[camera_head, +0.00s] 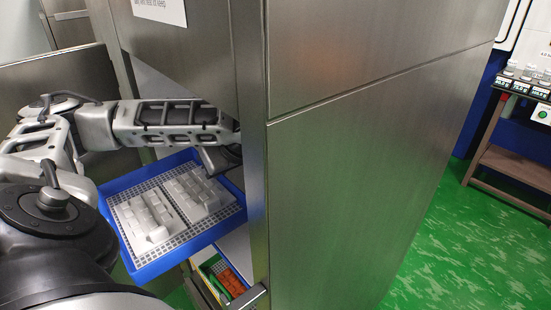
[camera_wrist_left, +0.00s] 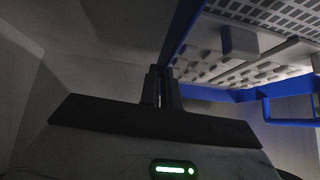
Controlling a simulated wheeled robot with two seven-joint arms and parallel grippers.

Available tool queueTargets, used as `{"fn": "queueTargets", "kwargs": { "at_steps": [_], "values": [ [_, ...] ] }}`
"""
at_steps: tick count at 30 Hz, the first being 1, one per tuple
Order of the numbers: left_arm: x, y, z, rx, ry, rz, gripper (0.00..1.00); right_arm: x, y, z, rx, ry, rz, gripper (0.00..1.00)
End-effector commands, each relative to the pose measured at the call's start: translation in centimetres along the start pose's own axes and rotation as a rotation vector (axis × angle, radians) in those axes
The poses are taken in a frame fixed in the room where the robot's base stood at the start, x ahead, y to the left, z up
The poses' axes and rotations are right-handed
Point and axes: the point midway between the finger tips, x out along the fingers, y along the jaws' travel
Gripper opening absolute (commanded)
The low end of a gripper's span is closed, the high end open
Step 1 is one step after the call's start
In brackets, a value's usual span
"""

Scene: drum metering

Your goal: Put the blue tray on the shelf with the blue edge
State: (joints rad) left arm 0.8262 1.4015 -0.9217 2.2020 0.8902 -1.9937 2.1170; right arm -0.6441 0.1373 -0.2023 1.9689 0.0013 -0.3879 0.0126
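The blue tray (camera_head: 180,255) sits left of the steel cabinet's near corner in the head view, holding two white blocks of lumpy pieces on a white grid. Its underside and right end are partly hidden. My left arm reaches across its far side, and the left gripper (camera_head: 222,158) is by its far right part. In the left wrist view the two dark fingers (camera_wrist_left: 163,88) are close together on the tray's blue rim (camera_wrist_left: 183,28). I cannot make out a shelf with a blue edge. My right gripper is not in view.
The steel cabinet (camera_head: 350,150) stands close to the tray's right. Below the tray is a lower level with a green tray (camera_head: 217,267) holding orange pieces. A brown stand (camera_head: 510,165) with jars is far right. The green floor (camera_head: 440,260) between is clear.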

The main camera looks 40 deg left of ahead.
Motion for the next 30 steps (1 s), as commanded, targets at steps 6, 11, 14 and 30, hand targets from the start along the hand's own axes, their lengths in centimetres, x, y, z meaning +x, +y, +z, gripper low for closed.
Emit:
{"fn": "queueTargets", "kwargs": {
  "at_steps": [6, 11, 14, 30],
  "values": [
    [-0.6, 4.4, -0.2, -0.001, -0.002, 0.003, 0.0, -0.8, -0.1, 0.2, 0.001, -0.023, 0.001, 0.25],
    [-0.5, 8.4, -0.2, 0.0, -0.001, 0.003, 0.0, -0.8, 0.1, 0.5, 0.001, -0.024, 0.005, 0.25],
    [-0.5, 10.9, -0.2, -0.001, -0.001, 0.002, 0.0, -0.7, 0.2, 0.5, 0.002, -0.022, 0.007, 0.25],
    [-0.2, 19.1, 0.0, 0.004, -0.002, -0.004, 0.0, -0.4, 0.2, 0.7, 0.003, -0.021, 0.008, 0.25]
  ]
}}
